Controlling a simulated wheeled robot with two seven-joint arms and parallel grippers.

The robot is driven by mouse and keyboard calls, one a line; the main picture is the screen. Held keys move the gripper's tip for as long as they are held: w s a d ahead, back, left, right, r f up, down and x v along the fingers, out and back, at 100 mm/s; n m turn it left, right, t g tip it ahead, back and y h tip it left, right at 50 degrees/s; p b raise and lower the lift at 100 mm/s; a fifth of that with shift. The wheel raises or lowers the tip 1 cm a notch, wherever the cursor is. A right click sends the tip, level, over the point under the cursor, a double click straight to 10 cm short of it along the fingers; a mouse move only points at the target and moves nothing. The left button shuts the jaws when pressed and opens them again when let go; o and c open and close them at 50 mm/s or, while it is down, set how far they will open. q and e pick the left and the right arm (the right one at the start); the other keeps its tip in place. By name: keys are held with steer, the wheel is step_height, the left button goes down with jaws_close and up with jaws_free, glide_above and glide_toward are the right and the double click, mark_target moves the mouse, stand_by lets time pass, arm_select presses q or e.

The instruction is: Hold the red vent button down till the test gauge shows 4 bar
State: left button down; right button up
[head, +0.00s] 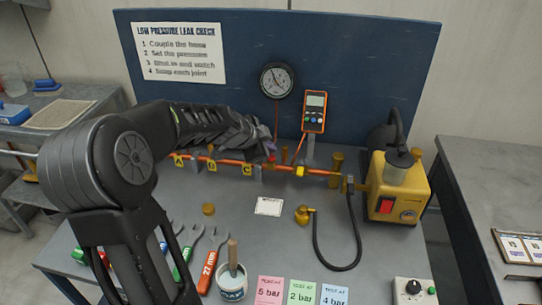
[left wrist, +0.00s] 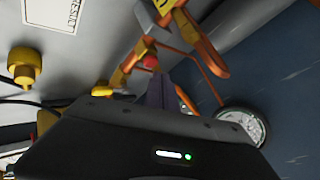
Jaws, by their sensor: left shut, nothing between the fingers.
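The red vent button (left wrist: 150,62) shows in the left wrist view on the orange pipe, just beyond my fingertips. In the head view a small red spot (head: 271,158) shows beside my left gripper (head: 269,147), largely hidden by it. My left gripper is shut and empty, with its fingers (left wrist: 155,92) pointing toward the button. I cannot tell whether they touch it. The round test gauge (head: 277,80) hangs on the blue board above the pipe; its needle points to the upper left, but its numbers are too small to read. My right gripper is not in view.
A digital orange meter (head: 315,110) stands right of the gauge. The yellow pump (head: 395,190), with a red switch, is at the right, with a black hose (head: 338,267). Pressure cards (head: 301,292), a white pot (head: 232,284) and several tools lie at the front.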

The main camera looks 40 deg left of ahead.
arm_select(q)
steer(key=shift+r, duration=0.1)
steer(key=shift+r+p, duration=1.4)
steer(key=shift+r, duration=1.05)
stand_by(0.4)
